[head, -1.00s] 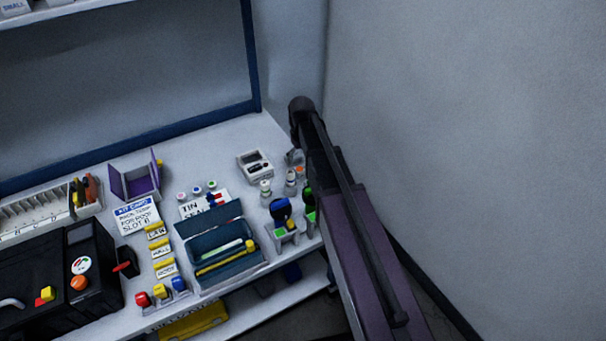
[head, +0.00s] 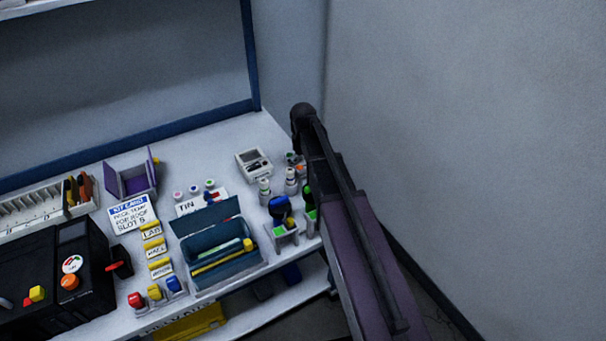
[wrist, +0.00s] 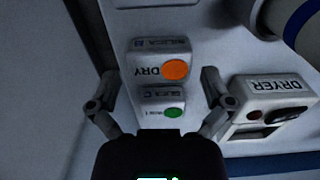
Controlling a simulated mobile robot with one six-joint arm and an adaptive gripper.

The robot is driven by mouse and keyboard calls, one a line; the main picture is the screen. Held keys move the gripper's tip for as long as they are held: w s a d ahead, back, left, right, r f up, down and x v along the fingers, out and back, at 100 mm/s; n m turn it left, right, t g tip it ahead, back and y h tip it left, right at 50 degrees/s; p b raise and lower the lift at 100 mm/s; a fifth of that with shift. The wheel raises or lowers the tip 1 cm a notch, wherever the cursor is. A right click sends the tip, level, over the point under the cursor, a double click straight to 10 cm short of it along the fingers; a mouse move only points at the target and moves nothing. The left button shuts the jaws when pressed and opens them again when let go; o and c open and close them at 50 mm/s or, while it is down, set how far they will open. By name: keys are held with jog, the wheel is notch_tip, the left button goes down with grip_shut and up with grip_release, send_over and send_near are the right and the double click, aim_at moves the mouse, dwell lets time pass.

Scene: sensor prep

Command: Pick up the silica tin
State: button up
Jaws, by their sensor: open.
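In the wrist view, a small pale tin (wrist: 145,70) with an orange dot and upside-down lettering reading DRY lies between and just beyond my fingertips. A second, smaller pale tin (wrist: 150,103) with a green dot lies closer to my gripper's body. My gripper (wrist: 158,78) is open, with one finger on each side of the tins and nothing held. In the head view my dark arm hides most of the gripper, and an orange dot shows beside it.
A white DRYER box (wrist: 270,105) stands close to my right finger in the wrist view; it also shows in the head view (head: 253,163). Small bottles (head: 290,182) and a blue open case (head: 220,258) crowd the bench. The wall is close on the right.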

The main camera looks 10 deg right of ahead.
jog(key=shift+f+b, duration=0.6)
jog(key=shift+f, duration=0.3)
jog(key=c, duration=0.8)
